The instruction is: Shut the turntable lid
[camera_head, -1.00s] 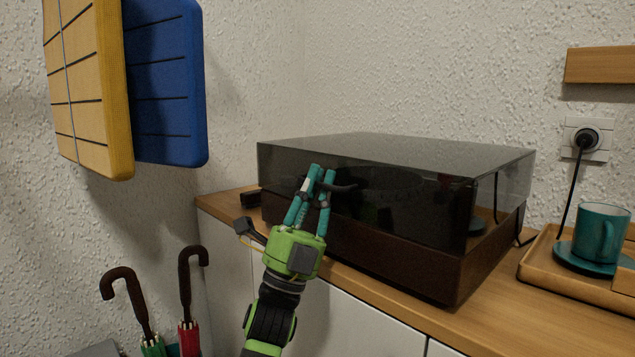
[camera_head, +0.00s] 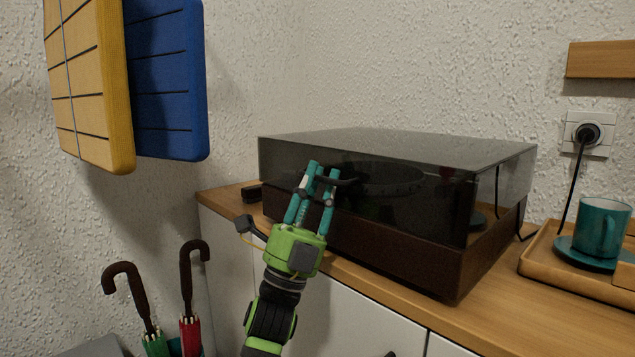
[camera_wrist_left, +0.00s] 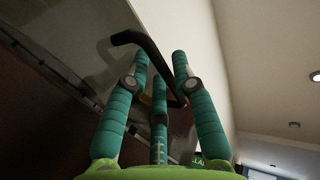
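The turntable (camera_head: 400,255) has a dark wooden base and stands on the wooden cabinet top. Its smoky see-through lid (camera_head: 420,146) lies level over the base, and the platter shows through it. I cannot tell whether the lid's lower edge is fully seated. A black curved handle (camera_head: 342,181) sticks out from the lid's front; it also shows in the left wrist view (camera_wrist_left: 134,38). My left gripper (camera_head: 324,169) is at the handle, its teal fingers (camera_wrist_left: 162,72) apart on both sides of it. Contact with the handle is unclear. My right gripper is not in view.
A wooden tray (camera_head: 538,262) with a teal cup (camera_head: 602,228) stands right of the turntable. Umbrellas (camera_head: 192,290) stand at lower left. Yellow (camera_head: 90,90) and blue (camera_head: 168,80) padded panels hang at upper left. A cable runs from the wall socket (camera_head: 588,134).

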